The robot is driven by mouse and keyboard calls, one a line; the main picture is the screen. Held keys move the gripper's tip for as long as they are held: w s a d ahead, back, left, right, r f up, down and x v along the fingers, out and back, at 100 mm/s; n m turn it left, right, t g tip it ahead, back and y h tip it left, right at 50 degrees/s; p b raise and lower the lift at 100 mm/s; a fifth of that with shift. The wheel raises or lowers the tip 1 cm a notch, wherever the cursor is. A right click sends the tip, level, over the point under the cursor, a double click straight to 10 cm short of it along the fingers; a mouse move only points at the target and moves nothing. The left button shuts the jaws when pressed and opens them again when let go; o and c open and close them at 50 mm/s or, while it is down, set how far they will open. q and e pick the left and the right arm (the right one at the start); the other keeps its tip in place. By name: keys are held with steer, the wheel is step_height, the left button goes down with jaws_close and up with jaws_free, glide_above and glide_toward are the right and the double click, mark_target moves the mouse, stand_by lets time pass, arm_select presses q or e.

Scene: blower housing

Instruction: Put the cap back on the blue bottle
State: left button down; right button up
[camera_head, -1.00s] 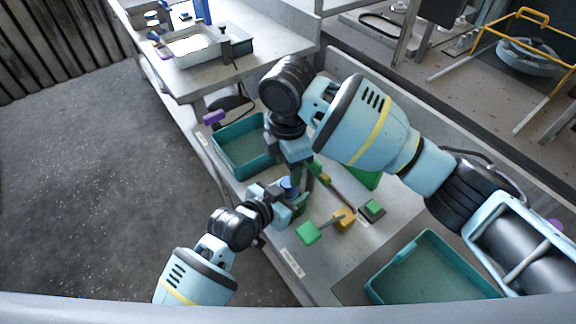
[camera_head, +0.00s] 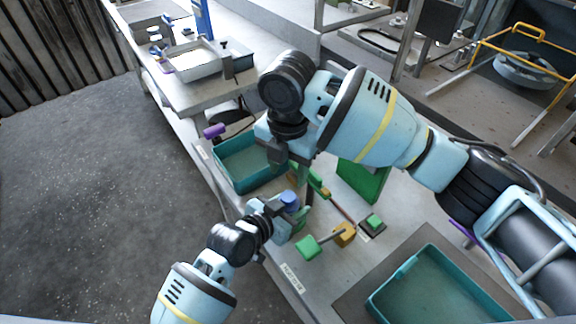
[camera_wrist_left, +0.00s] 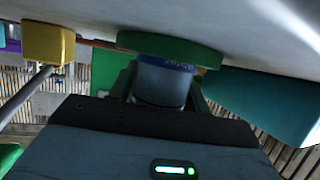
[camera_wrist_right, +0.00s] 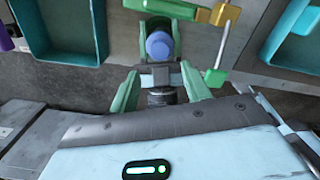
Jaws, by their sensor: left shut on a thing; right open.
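The blue bottle (camera_head: 289,199) stands on the bench, its round blue top uppermost. This top also shows in the right wrist view (camera_wrist_right: 159,45). It looks like a cap, but I cannot tell whether it is seated. My left gripper (camera_head: 281,217) is shut around the bottle's side.
Teal bins stand at the far left (camera_head: 222,178) and near right (camera_head: 385,290) of the bench. A green-and-yellow mallet-like piece (camera_head: 343,235) lies right of the bottle, near a small green block (camera_head: 374,221). A green panel (camera_head: 362,181) stands behind.

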mark_target(288, 196)
steer(key=shift+f, duration=4.05)
steer(key=c, duration=1)
steer(key=m, duration=0.6)
steer(key=shift+m, duration=0.3)
steer(key=o, duration=1.1)
steer(key=shift+c, duration=0.2)
